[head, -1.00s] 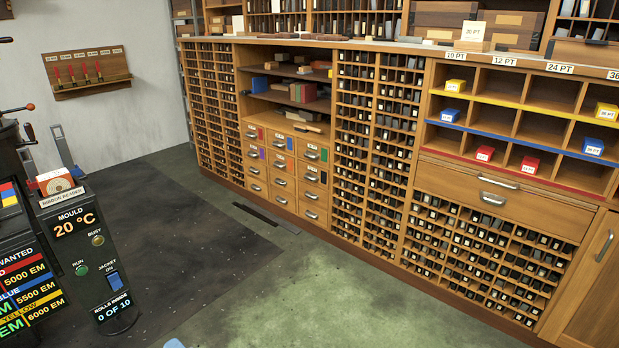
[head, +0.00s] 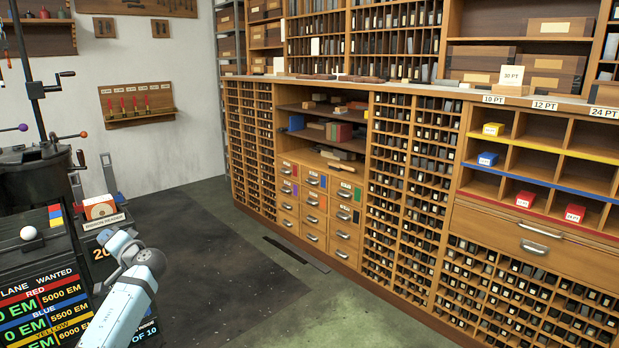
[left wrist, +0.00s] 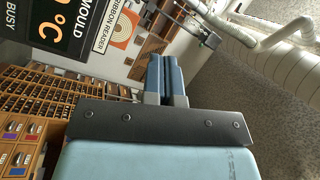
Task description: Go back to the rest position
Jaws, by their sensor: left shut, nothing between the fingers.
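My left gripper (left wrist: 167,78) shows in the left wrist view with its two blue-grey fingers pressed together and nothing between them. In the head view my light blue left arm rises at the lower left, in front of the black machine with the lane display (head: 45,305). The fingers cannot be made out clearly there. My right gripper is in neither view.
The ribbon reader (head: 103,207) stands beside the black machine, close behind my left arm in the head view. A long wooden type cabinet (head: 345,256) with compartments and drawers runs along the right.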

